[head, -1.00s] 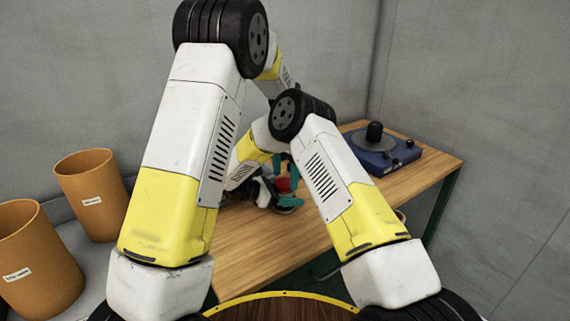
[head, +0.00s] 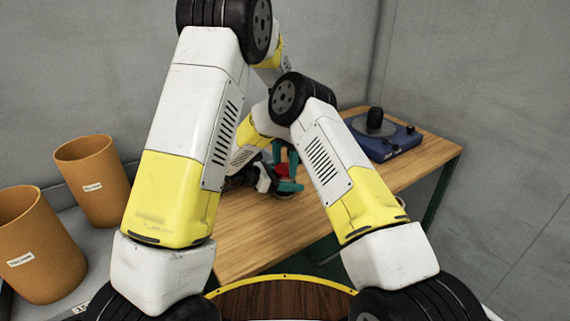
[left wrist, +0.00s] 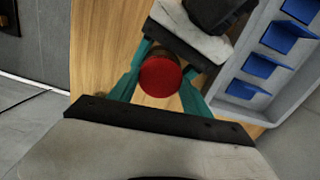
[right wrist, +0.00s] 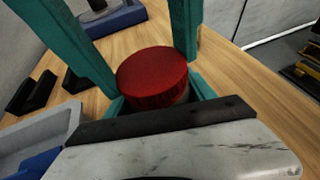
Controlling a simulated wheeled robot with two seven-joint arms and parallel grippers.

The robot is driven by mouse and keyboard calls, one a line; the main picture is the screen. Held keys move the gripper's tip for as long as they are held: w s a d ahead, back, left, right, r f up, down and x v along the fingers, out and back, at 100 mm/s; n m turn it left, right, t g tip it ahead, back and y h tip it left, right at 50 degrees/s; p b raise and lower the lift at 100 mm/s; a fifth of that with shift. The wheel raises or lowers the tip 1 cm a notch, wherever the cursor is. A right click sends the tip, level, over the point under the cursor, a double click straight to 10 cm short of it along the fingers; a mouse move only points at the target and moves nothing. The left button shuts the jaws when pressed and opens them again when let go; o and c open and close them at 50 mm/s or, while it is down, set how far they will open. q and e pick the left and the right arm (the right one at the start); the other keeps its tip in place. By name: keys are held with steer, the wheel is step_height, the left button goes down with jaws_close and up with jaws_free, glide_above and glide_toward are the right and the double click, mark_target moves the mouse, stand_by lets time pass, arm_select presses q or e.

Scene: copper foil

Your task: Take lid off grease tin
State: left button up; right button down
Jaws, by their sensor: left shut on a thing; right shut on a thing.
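The grease tin's red round lid (right wrist: 152,72) shows in the right wrist view, from above in the left wrist view (left wrist: 160,76) and small in the head view (head: 283,170). The tin's brownish side (right wrist: 183,98) shows just under the lid, which looks level on it. My left gripper (left wrist: 160,82) comes from above, its teal fingers shut on the lid from both sides. My right gripper (right wrist: 158,98) reaches in almost level from the side, lower down, and is shut on the tin body. The right fingertips are partly hidden by the lid.
A blue device with a round plate and black knob (head: 402,146) stands at the table's far right. A grey tray with blue dividers (left wrist: 245,35) lies close to the grippers. Two orange bins (head: 92,180) stand at left. The wooden table (head: 245,245) is clear in front.

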mark_target(285, 167)
arm_select(q)
steer(key=n, duration=0.5)
steer(key=o, duration=1.5)
steer(key=shift+o, duration=0.2)
step_height(285, 167, up, 4)
steer(key=shift+r, duration=0.25)
steer(key=shift+c, duration=0.4)
step_height(285, 167, up, 3)
steer(key=shift+r+m, duration=0.15)
steer(key=shift+m, duration=0.75)
steer(key=shift+f, duration=3.9)
